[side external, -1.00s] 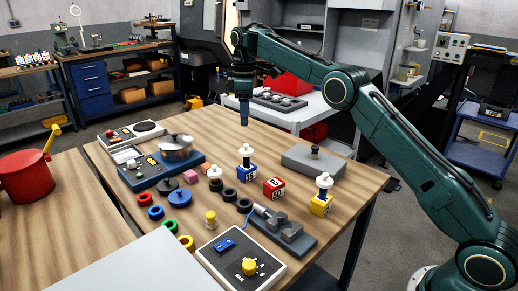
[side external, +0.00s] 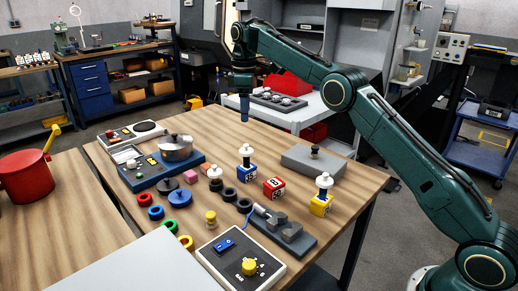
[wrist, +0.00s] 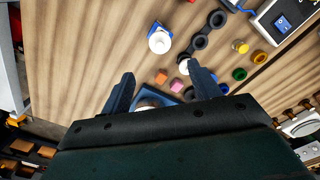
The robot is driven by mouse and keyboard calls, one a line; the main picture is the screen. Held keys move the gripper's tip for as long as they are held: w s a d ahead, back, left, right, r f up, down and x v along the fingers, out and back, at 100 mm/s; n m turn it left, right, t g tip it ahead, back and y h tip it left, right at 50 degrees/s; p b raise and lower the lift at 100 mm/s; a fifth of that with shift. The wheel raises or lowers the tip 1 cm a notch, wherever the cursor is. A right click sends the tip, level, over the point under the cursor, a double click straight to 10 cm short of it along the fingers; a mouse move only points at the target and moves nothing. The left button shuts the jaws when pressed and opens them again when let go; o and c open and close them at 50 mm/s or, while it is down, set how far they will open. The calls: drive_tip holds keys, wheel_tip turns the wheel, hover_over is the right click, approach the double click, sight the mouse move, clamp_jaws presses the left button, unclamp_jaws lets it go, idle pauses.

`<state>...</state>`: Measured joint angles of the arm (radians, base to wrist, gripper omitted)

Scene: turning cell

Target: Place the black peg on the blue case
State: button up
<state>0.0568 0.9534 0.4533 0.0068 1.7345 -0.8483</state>
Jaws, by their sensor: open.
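A small black peg (side external: 315,151) stands on the grey block (side external: 302,163) at the right rear of the table. The blue case (side external: 247,170) is a numbered cube near the table's middle, with a white peg (side external: 246,151) upright on it. A blue cube with a white-topped peg (wrist: 159,40) shows in the wrist view; I cannot see the black peg there. My gripper (side external: 244,119) hangs above the rear of the table, fingers down, apart from both. In the wrist view its two fingers (wrist: 163,86) are spread with nothing held between them.
A red numbered cube (side external: 273,188) and a yellow cube (side external: 320,207) with a white peg stand nearby. A metal pot (side external: 176,148), coloured rings, a grey vise (side external: 287,231) and a control panel (side external: 240,262) occupy the left and front. The rear table is clear.

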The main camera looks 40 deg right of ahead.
drive_tip(key=s+a+r+m+t, duration=0.1)
drive_tip(key=s+r+m, duration=0.1)
drive_tip(key=s+r, duration=0.6)
drive_tip(key=s+a+r+m+t, duration=0.15)
drive_tip(key=s+r, duration=0.35)
drive_tip(key=s, duration=0.6)
drive_tip(key=s+f+m+t, duration=0.1)
drive_tip(key=s+f, duration=0.4)
drive_tip(key=s, duration=0.7)
drive_tip(key=s+a+f+m+t, duration=0.1)
drive_tip(key=s+f+m, duration=0.3)
drive_tip(key=s, duration=0.9)
wheel_tip(320, 180, down, 2)
drive_tip(key=shift+f+t, duration=0.2)
drive_tip(key=shift+t, duration=0.35)
